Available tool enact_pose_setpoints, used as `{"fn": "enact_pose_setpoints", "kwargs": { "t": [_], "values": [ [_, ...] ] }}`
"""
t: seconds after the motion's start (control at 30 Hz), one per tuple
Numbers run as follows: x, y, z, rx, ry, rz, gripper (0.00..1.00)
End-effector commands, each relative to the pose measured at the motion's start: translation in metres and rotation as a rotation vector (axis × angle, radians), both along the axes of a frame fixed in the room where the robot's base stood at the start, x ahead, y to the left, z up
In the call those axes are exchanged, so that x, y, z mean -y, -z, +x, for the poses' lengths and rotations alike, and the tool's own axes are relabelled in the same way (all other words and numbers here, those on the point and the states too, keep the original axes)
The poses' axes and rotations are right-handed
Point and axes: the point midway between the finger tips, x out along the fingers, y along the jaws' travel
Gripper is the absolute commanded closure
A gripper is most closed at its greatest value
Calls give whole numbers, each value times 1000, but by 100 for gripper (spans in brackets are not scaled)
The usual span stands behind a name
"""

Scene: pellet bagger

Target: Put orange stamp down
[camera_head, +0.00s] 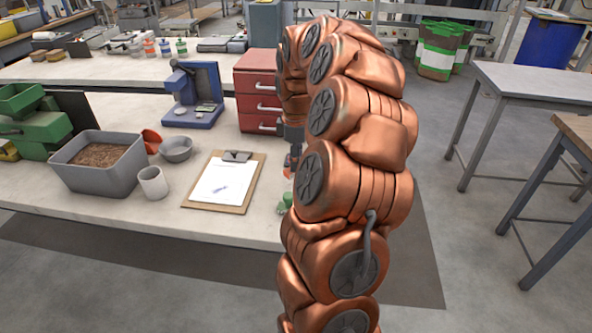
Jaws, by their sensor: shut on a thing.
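My copper-coloured arm fills the middle of the view and hides much of my gripper (293,158). The dark gripper points down over the right part of the near table (130,215), in front of the red drawers. It is shut on the orange stamp (289,172), of which only a small orange patch shows under the fingers. Whether the stamp touches the tabletop cannot be told. A small green object (285,202), perhaps another stamp, stands close by near the table's front edge, partly hidden by my arm.
A clipboard with paper (222,182) lies left of the gripper. Further left are a grey cup (152,183), a grey bowl (176,149), an orange-red scoop (151,141) and a pellet bin (97,183). A blue device (194,96) and red drawers (257,98) stand behind.

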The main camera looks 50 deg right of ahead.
Motion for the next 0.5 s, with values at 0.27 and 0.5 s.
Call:
{"fn": "enact_pose_setpoints", "kwargs": {
  "t": [0.27,0.5],
  "values": [
    [-1,30,-1,-5,1,4,94],
    [0,40,1,3,0,-1,94]
  ]
}}
